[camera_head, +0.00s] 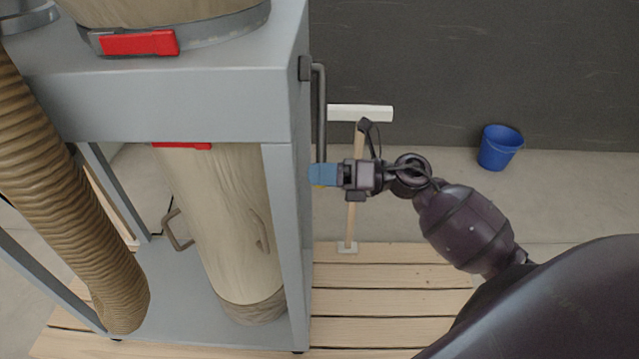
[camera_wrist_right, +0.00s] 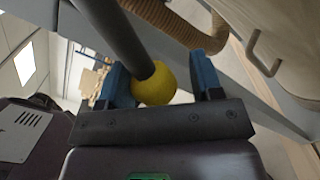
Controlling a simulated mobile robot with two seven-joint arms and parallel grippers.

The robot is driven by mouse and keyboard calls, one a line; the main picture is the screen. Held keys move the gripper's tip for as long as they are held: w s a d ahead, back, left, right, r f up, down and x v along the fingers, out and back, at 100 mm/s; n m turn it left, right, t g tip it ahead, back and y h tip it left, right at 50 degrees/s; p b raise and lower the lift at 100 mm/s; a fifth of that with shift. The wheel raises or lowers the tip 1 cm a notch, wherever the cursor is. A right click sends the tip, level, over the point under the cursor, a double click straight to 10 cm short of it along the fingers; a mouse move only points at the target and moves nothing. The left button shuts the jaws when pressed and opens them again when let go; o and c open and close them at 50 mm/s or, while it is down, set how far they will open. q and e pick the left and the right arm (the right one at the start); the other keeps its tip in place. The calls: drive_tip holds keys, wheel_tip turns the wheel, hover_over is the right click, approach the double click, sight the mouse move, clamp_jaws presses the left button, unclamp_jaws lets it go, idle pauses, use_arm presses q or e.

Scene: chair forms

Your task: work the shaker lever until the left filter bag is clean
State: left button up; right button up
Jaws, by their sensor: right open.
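The shaker lever (camera_head: 321,115) is a grey rod hanging from a bracket on the right side of the grey machine frame. Its yellow knob (camera_wrist_right: 155,86) sits between the blue fingers of my right gripper (camera_head: 323,175), nearer the left finger in the right wrist view (camera_wrist_right: 160,72). The right gripper is open, with a gap beside the right finger. A pale cloth bag (camera_head: 225,215) hangs inside the frame, looking creased. Another cloth bag (camera_head: 155,10) shows at the top, cut off by the picture edge. I cannot tell which is the left filter bag. My left gripper is not in view.
A ribbed brown hose (camera_head: 70,210) runs down the left of the frame. A broom (camera_head: 353,215) with a white head leans behind my right gripper. A blue bucket (camera_head: 498,147) stands by the dark wall. Wooden slats (camera_head: 375,300) lie under the machine.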

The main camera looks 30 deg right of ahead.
use_arm(q)
drive_tip(key=shift+s+f+b, duration=0.2)
drive_tip(key=shift+f, duration=0.3)
drive_tip(key=shift+s+f+b, duration=0.15)
drive_tip(key=shift+f, duration=0.35)
use_arm(e)
drive_tip(key=shift+w+d+f, duration=0.45)
drive_tip(key=shift+w+f, duration=0.05)
drive_tip(key=shift+w, duration=0.2)
